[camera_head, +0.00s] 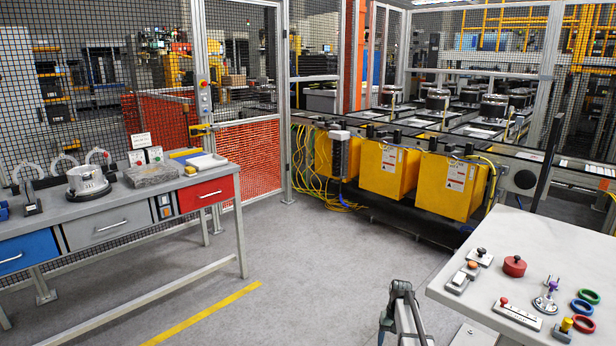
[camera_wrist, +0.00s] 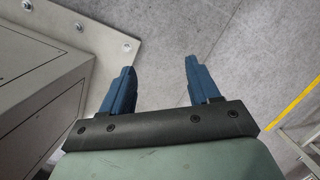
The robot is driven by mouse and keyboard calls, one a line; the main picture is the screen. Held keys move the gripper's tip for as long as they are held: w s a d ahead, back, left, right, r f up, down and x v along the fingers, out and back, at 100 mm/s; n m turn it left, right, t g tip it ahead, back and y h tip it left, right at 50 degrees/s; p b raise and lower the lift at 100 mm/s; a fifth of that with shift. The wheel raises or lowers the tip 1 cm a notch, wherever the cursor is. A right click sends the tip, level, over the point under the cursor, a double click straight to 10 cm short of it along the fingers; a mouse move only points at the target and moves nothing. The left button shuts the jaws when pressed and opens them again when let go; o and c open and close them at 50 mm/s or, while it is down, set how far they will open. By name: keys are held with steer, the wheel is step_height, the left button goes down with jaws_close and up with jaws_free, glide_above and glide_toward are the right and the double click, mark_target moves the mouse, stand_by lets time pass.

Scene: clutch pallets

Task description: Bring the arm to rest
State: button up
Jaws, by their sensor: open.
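My gripper (camera_wrist: 158,85) shows in the wrist view with its two blue fingers spread apart. Nothing is between them, and only grey floor lies beyond the tips. In the head view, part of my arm shows at the bottom, just left of the white table; the fingers cannot be made out there.
A white table (camera_head: 470,290) at the right holds a red round knob piece (camera_head: 514,266), coloured rings (camera_head: 582,307) and several small parts. A workbench (camera_head: 130,205) with drawers stands at the left. Yellow boxes (camera_head: 388,170) line a conveyor behind. The grey floor (camera_head: 310,260) between is clear.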

steer(key=s+a+f+g, duration=0.1)
steer(key=s+a+f, duration=0.3)
steer(key=s, duration=0.5)
steer(key=s+a+f+n+g, duration=0.1)
steer(key=s+a+f, duration=0.2)
steer(key=s+f, duration=0.45)
steer(key=s+a+f, duration=0.3)
steer(key=s+f, duration=0.2)
steer(key=s, duration=0.5)
steer(key=s+a+f+g+h, duration=0.1)
steer(key=s+f+g, duration=0.1)
steer(key=s, duration=2.5)
steer(key=shift+a+f+n+g, duration=0.2)
steer(key=shift+f+n+g, duration=0.2)
steer(key=shift+f, duration=0.2)
steer(key=shift+c, duration=0.2)
